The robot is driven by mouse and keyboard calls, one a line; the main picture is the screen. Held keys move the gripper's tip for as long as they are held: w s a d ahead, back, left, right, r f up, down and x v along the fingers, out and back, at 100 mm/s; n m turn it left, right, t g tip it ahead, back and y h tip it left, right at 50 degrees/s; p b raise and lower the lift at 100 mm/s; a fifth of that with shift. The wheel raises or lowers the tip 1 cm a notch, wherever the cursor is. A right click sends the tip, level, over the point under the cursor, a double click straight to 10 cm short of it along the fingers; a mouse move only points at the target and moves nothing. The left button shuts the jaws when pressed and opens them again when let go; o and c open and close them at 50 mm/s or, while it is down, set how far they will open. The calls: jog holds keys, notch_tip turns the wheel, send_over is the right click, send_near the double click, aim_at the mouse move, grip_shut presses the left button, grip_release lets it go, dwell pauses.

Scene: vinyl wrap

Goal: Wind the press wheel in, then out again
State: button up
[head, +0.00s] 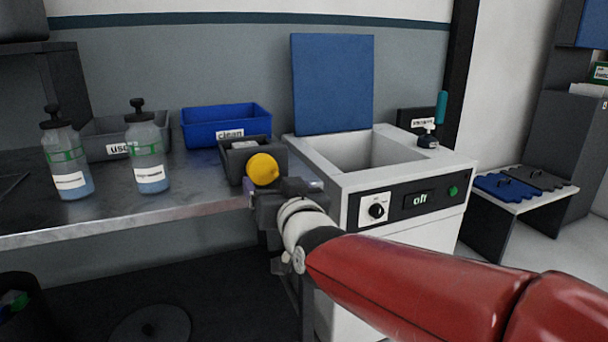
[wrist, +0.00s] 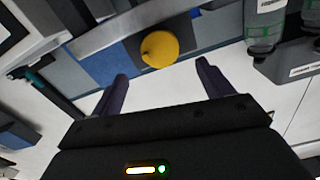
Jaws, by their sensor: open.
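A round yellow wheel (head: 263,170) faces out from the front of a small dark box-shaped unit (head: 239,158) at the bench's right end. In the wrist view the yellow wheel (wrist: 160,49) lies beyond the fingertips, roughly midway between them. My gripper (head: 281,187) is just below and in front of the wheel in the head view. In the wrist view my gripper (wrist: 163,77) has its two dark purple fingers wide apart, with nothing between them. I see no clear contact with the wheel. The lower part of the unit is partly hidden behind my gripper.
A white machine (head: 455,170) with an open well and raised blue lid (head: 332,85) stands right of the wheel. Two bottles (head: 147,155) (head: 66,160), a blue "clean" bin (head: 226,122) and a grey bin (head: 105,140) stand on the metal bench (head: 110,212). A low bench (head: 520,190) is at right.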

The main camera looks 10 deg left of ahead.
aim_at(262, 170)
jog(key=p+x, duration=0.1)
jog(key=x, duration=0.6)
jog(key=shift+w+a, duration=0.3)
jog(key=shift+c, duration=0.2)
jog(key=c, duration=0.9)
jog(key=shift+c, duration=0.2)
jog(key=shift+n, duration=0.3)
jog(key=n+b, duration=0.1)
jog(key=n, duration=0.2)
jog(key=shift+n, duration=0.3)
jog(key=n, duration=0.4)
jog(key=shift+s+a+n, duration=0.15)
jog(key=shift+a+n, duration=0.05)
jog(key=shift+n, duration=0.2)
